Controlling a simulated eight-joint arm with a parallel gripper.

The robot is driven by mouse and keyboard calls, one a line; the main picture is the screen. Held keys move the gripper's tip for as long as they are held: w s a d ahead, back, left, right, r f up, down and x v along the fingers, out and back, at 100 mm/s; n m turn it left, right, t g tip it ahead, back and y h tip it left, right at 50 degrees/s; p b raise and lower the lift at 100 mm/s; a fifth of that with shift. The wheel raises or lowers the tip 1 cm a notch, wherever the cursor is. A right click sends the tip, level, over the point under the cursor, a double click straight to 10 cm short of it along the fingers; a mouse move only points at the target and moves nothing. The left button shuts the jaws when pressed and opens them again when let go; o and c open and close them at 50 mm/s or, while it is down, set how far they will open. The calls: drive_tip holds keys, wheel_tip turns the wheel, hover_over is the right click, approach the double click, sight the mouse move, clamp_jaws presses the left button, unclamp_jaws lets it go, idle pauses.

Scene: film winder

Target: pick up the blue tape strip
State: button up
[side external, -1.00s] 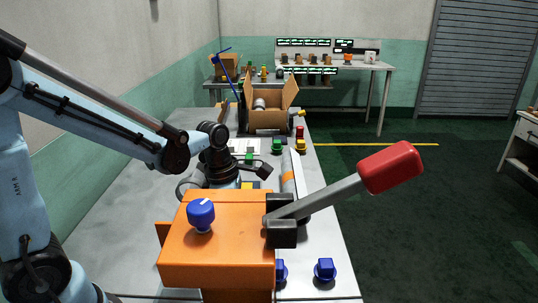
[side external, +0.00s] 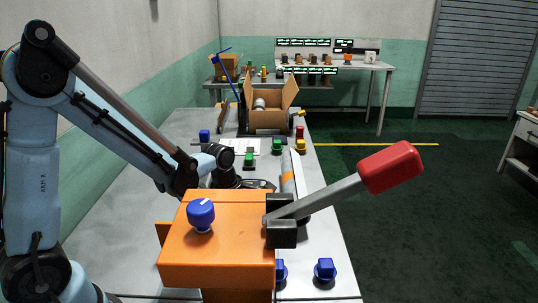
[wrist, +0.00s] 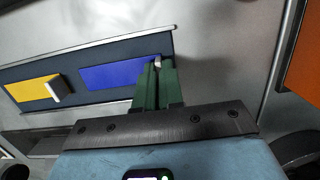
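In the wrist view, the blue tape strip (wrist: 112,76) lies flat on a dark panel (wrist: 85,60). A small white tab (wrist: 157,61) shows at its right end. My gripper (wrist: 158,66) has its green fingers close together at that end, one on each side of the white tab. They look shut on it, and the strip still lies along the panel. The fingertips hide part of the tab and the strip's right end. In the side view, the strip and fingertips are hidden behind the orange machine.
A yellow strip (wrist: 33,90) with a white tab (wrist: 60,88) lies left of the blue one. In the side view, an orange machine (side external: 220,250) with a red-handled lever (side external: 390,167) stands in front. A cardboard box (side external: 268,115) and several coloured knobs stand further back on the table.

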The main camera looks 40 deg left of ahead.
drive_tip(key=shift+r, duration=0.15)
clamp_jaws()
wheel_tip(320, 180, up, 10)
idle(0.7)
idle(0.6)
wheel_tip(320, 180, up, 7)
drive_tip(key=s+m+g+y, duration=0.1)
drive_tip(key=s+m+g, duration=0.1)
drive_tip(key=m, duration=2.5)
drive_tip(key=shift+f+g, duration=0.2)
drive_tip(key=shift+g, duration=0.3)
drive_tip(key=shift+w, duration=0.1)
